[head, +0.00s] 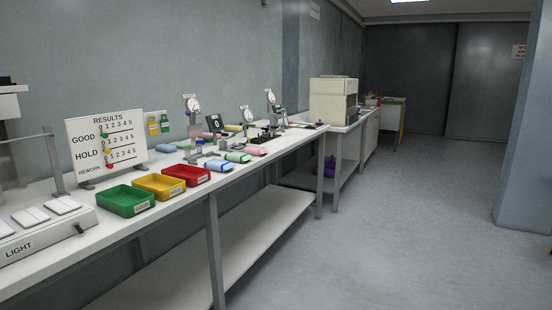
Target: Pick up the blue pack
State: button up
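A light blue pack (217,166) lies near the front edge of the white bench (170,212), just right of the red tray. A green pack (237,157) and a pink pack (256,150) lie beside it in a row to the right. Another light blue item (166,148) lies farther back, behind the trays; I cannot tell whether it is a pack too. My gripper is not in view.
Green (124,201), yellow (160,186) and red (188,174) trays line the bench. Behind them stand a RESULTS board (105,143) and gauges on stands (193,108). A light box (45,225) is at left. The floor (390,220) to the right is clear.

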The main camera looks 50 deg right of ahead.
aim_at(222, 167)
jog(key=z, duration=1.25)
